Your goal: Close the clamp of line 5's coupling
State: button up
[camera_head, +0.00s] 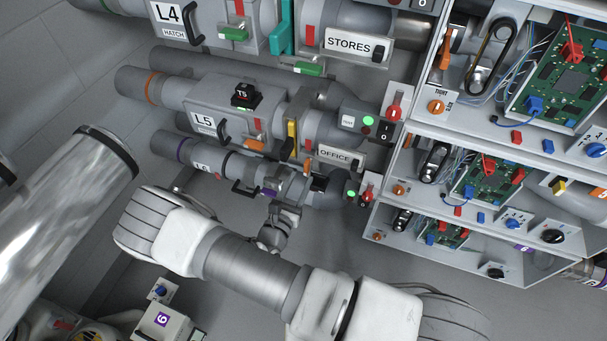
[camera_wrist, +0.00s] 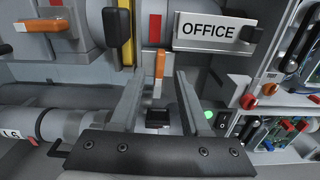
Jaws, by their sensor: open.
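Line 5 is the grey pipe run with the L5 label (camera_head: 204,122). An orange lever (camera_wrist: 160,66), likely its coupling clamp's, stands upright in the wrist view, below a red strip (camera_wrist: 155,28). It shows small in the head view (camera_head: 307,167), just left of the OFFICE sign. My gripper (camera_wrist: 159,80) is open, its two fingers either side of the lever's lower part in the picture. Nothing is held. I cannot tell how deep the lever lies between the fingers or whether they touch it. In the head view my wrist (camera_head: 280,220) is just below line 5.
The OFFICE sign (camera_wrist: 217,32) and its black knob are close right of the fingers. A yellow gate (camera_head: 292,140) and an orange hatch handle (camera_head: 253,145) lie left. Line 6 (camera_head: 200,163) runs below. Shelves with circuit boards (camera_head: 565,75) stand right.

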aim_at(305, 170)
jog(key=shift+x, duration=1.7)
grip_shut()
